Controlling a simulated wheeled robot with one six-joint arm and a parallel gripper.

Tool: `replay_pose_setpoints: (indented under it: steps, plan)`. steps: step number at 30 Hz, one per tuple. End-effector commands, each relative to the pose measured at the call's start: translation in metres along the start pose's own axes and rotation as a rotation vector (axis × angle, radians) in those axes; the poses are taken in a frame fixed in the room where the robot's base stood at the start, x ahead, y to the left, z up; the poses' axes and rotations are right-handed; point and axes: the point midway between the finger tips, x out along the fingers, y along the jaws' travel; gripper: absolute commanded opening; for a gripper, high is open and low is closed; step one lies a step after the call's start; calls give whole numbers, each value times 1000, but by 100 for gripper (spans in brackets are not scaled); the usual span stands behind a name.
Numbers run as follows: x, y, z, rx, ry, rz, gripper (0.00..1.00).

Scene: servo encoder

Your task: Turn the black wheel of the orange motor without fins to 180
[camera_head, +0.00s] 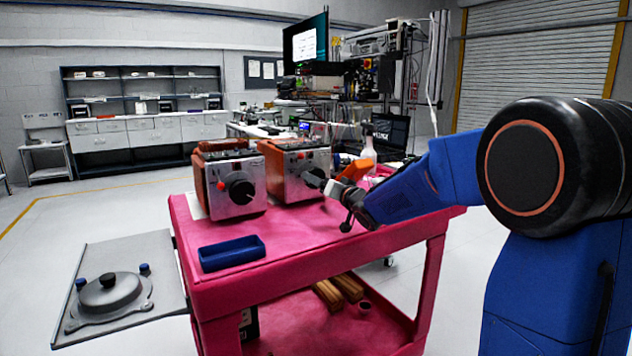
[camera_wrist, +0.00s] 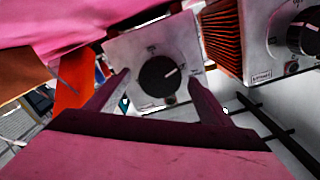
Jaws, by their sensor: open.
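Two orange motors with pale front panels stand on the pink cart. The motor without fins (camera_head: 288,172) is the right one in the head view; its panel (camera_wrist: 120,47) fills the upper middle of the wrist view. Its black wheel (camera_wrist: 158,77) has a white mark pointing right and slightly up in that picture. My gripper (camera_head: 338,188) is open in front of this motor, and the wheel appears between its fingertips (camera_wrist: 157,84) in the wrist view. I cannot tell whether the fingers touch it. The panel lettering is too small to read.
The finned motor (camera_head: 233,185) stands close on the left in the head view; its fins (camera_wrist: 222,40) show at right in the wrist view. A blue tray (camera_head: 232,254) lies near the cart's (camera_head: 300,240) front left. The cart top before the motors is otherwise mostly clear.

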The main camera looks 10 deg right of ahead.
Motion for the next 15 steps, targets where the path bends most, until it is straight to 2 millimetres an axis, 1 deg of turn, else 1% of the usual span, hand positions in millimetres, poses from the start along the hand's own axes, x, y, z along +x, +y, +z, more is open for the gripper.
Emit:
replay_pose_setpoints:
  steps: [1,3,6,10,15]
  plan:
    - [8,0,1,1,-2,-1,74]
    - [16,0,0,1,0,-1,74]
    - [26,0,1,0,0,-1,74]
    - [32,-1,0,-1,1,-1,74]
    - [34,0,0,0,0,-1,74]
